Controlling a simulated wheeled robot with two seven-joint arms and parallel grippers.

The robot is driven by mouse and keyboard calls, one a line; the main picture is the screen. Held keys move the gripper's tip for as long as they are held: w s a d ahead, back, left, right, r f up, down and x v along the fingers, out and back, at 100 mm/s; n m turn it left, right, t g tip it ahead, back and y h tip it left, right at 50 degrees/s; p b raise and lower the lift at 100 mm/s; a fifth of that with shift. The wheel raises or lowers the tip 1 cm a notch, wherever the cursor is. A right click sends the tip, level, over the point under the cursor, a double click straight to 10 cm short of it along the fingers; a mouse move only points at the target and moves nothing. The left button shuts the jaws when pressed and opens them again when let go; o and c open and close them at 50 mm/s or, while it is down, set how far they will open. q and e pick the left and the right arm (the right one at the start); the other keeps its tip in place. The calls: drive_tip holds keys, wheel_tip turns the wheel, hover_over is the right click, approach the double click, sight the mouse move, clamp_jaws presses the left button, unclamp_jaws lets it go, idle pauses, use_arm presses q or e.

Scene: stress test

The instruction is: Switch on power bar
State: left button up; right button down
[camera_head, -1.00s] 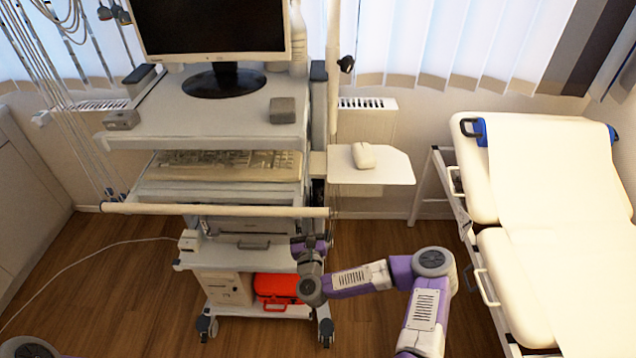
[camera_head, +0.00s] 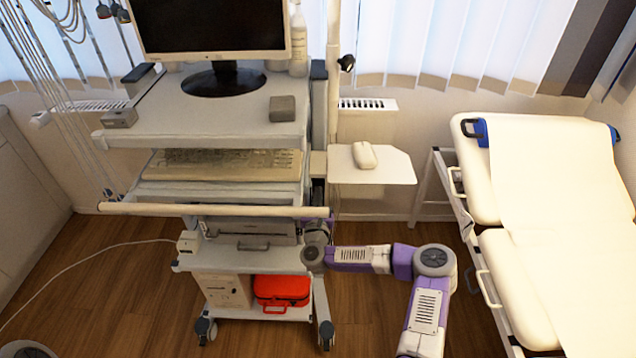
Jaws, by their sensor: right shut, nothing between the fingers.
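The medical cart (camera_head: 200,122) stands ahead with its shelves facing me. I cannot make out a power bar for certain. A small white box (camera_head: 188,242) at the left end of the lower shelf has a white cable running from it. My right gripper (camera_head: 316,224) is at the cart's right side, beneath the front handle bar (camera_head: 215,210) and beside the lower shelf. It is shut and empty. The bar and cart partly hide its fingers, so I cannot tell whether it touches anything. My left gripper is out of view.
A monitor (camera_head: 214,30) and a keyboard (camera_head: 225,162) are on the cart. A side tray (camera_head: 390,168) holds a mouse (camera_head: 364,155). A red case (camera_head: 283,288) sits low on the cart. An examination bed (camera_head: 505,262) stands at the right. Wood floor (camera_head: 120,300) is open at the left.

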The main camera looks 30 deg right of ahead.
drive_tip(key=b+x, duration=0.1)
drive_tip(key=x, duration=0.5)
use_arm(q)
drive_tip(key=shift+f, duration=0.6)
